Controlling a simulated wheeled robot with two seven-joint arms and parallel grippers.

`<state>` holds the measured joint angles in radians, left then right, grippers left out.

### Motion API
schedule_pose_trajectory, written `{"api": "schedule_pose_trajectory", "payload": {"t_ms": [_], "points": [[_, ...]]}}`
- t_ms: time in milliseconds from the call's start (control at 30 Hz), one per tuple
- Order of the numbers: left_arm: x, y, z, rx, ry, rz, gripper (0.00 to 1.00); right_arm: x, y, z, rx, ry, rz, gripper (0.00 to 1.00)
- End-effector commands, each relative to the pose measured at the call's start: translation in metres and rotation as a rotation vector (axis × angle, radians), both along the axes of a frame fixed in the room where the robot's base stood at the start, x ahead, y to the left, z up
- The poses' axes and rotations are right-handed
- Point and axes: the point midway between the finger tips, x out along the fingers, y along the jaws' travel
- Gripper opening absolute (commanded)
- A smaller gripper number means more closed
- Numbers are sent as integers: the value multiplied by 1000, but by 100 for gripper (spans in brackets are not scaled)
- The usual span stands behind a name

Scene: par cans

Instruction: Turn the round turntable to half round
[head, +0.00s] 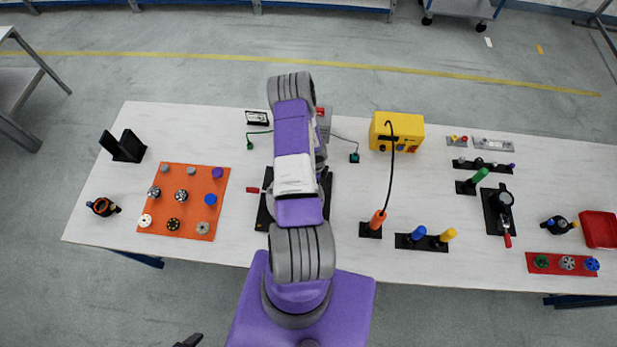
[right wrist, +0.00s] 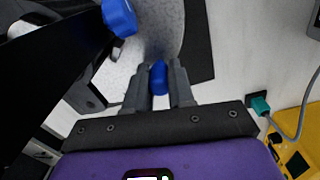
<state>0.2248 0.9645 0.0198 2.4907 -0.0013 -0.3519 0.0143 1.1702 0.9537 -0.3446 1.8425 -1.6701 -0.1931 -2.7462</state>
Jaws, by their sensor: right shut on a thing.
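The turntable (right wrist: 154,35) shows in the right wrist view as a pale grey speckled disc over a black mat. My right gripper (right wrist: 159,75) is shut on a blue peg (right wrist: 158,79) at the disc's near side. A second blue knob (right wrist: 119,17) shows at upper left; I cannot tell what it is fixed to. In the head view my right arm covers the turntable, the peg and the right gripper; only edges of the black mat (head: 264,217) show. A dark tip (head: 189,341) at the bottom edge may be my left gripper; its jaws are not readable.
An orange board (head: 160,216) with several knobs lies to the left. A yellow box (head: 397,131) with a black cable stands behind right. An orange-handled tool (head: 377,222) stands on a black base right of the arm. More fixtures and a red tray (head: 599,229) fill the right side.

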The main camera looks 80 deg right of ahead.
Motion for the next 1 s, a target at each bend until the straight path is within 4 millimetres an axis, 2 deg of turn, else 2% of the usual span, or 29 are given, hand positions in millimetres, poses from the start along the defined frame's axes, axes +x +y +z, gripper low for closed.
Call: {"api": "schedule_pose_trajectory", "payload": {"t_ms": [500,533,700,1000], "points": [[0,0,1,0,0,0,59,-2,-3,6,-3,-3,3,0],[0,0,1,0,0,0,59,-2,-4,6,-3,-3,3,24],[0,0,1,0,0,0,59,-2,-3,5,-2,-2,3,49],[0,0,1,0,0,0,59,-2,-3,6,-1,-2,4,49]]}}
